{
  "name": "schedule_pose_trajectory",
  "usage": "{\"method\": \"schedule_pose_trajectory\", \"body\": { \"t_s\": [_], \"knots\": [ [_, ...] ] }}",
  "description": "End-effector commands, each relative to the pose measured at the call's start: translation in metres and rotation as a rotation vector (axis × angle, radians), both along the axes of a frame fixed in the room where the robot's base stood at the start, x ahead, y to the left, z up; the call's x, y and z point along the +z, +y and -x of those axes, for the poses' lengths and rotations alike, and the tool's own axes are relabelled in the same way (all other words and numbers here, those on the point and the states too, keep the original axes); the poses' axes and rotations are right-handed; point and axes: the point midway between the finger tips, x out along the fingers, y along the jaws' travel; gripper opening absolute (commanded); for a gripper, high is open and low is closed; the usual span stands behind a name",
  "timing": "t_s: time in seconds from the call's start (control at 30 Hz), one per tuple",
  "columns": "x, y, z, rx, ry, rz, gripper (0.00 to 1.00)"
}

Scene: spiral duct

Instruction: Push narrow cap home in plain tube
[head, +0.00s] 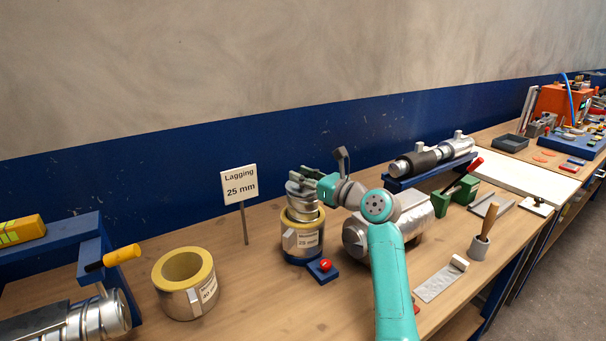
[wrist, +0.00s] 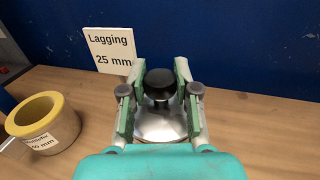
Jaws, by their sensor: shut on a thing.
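My gripper (head: 308,176) is over a short metal-clad tube with a yellow rim (head: 303,240), which stands upright in a blue holder. A silver stepped cap (head: 301,203) stands up out of the tube's mouth, below my fingers. In the wrist view my gripper (wrist: 160,82) has its green pads on both sides of the cap's black knob (wrist: 159,84), shut on it. The cap's silver domed top (wrist: 160,127) shows below the knob. How deep the cap sits in the tube is hidden in the wrist view. The tube's label is too small to read.
A wider yellow-lined tube (head: 188,285) stands to the left. A "Lagging 25 mm" sign (head: 240,184) stands behind. A red button on a blue plate (head: 325,266) lies in front. A foil-wrapped duct (head: 412,225) is close on the right, behind my arm.

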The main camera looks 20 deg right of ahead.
Motion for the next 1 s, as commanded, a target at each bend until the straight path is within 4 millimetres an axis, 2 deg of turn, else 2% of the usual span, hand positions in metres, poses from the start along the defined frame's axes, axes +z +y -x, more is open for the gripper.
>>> {"method": "schedule_pose_trajectory", "body": {
  "t_s": [0.37,0.4,0.5,0.83,1.0],
  "knots": [
    [-0.009,0.0,0.0,0.0,0.001,0.001,0.0],
    [-0.008,0.0,0.0,0.0,-0.001,0.001,0.35],
    [-0.008,0.0,0.0,0.0,-0.001,0.001,0.6],
    [-0.008,-0.001,0.001,0.0,0.0,0.0,0.6],
    [-0.009,-0.01,0.014,-0.002,0.0,-0.001,0.6]
  ]
}}
